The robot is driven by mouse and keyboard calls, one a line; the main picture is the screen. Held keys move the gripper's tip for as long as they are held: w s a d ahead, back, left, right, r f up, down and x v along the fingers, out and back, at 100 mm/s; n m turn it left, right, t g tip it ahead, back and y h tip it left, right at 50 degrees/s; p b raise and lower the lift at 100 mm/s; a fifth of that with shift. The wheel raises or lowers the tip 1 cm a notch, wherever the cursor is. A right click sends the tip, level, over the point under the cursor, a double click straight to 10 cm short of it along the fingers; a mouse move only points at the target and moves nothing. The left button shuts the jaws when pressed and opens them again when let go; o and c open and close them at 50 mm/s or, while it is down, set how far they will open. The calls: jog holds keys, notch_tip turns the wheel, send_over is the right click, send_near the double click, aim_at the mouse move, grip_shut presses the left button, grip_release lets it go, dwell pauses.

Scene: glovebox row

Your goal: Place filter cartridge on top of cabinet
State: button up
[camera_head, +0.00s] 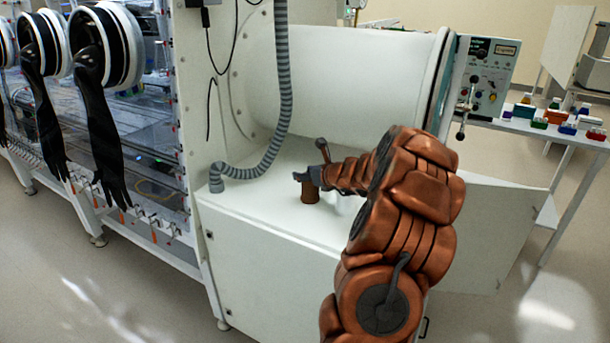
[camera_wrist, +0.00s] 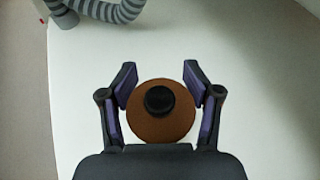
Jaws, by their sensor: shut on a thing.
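The filter cartridge (camera_head: 309,193) is a small brown cylinder. In the wrist view the cartridge (camera_wrist: 160,127) shows from above as a brown disc with a black knob in its middle. My gripper (camera_head: 307,177) is at the cartridge, over the white cabinet top (camera_head: 262,208). In the wrist view my gripper (camera_wrist: 160,98) has a finger on each side of the cartridge, shut on it. The cartridge looks upright and at or very near the cabinet top; I cannot tell whether its base touches. The cabinet top also fills most of the wrist view (camera_wrist: 255,75).
A grey corrugated hose (camera_head: 284,95) comes down to the cabinet top left of my gripper. A large white cylindrical chamber (camera_head: 340,85) stands behind. Gloveboxes with black gloves (camera_head: 100,135) are at left. A side table with small coloured boxes (camera_head: 540,122) is at right. Cabinet top beside the cartridge is clear.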

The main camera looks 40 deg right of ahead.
jog(key=shift+f, duration=0.15)
jog(key=o, duration=1.3)
jog(key=shift+c, duration=0.2)
jog(key=shift+s+r, duration=0.15)
jog(key=shift+r, duration=0.1)
jog(key=v, duration=1.1)
jog(key=shift+s, duration=0.3)
jog(key=shift+r, duration=0.15)
